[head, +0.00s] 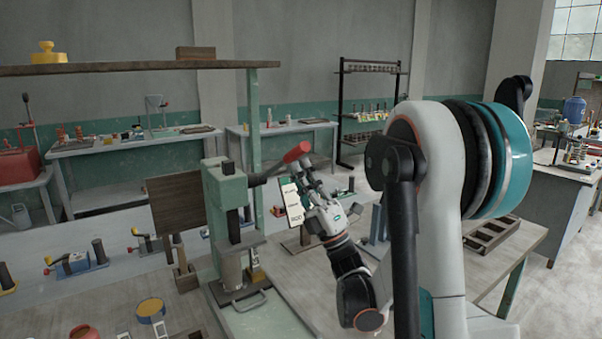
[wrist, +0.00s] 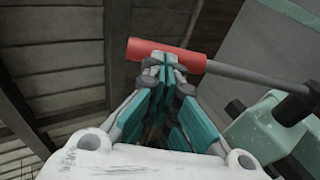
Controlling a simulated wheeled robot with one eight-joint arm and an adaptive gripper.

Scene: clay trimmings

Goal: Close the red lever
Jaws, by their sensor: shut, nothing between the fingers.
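The red lever (head: 296,153) is a red grip on a grey rod that sticks out to the right and slightly up from a green press (head: 228,190) in the head view. In the wrist view the red grip (wrist: 165,54) lies across the top, just beyond my fingertips, with its grey rod (wrist: 255,76) running right to the green press body (wrist: 262,125). My gripper (head: 306,170) is shut and empty, pointing up just below the red grip. In the wrist view its fingertips (wrist: 165,62) overlap the grip's lower edge; I cannot tell whether they touch it.
A white label card (head: 291,204) stands beside my wrist. A brown board (head: 177,202) is left of the press. A wooden shelf (head: 130,68) hangs above, on a green post (head: 254,120). A dark divided tray (head: 491,236) lies on the bench at right. Small clamps sit on the left bench.

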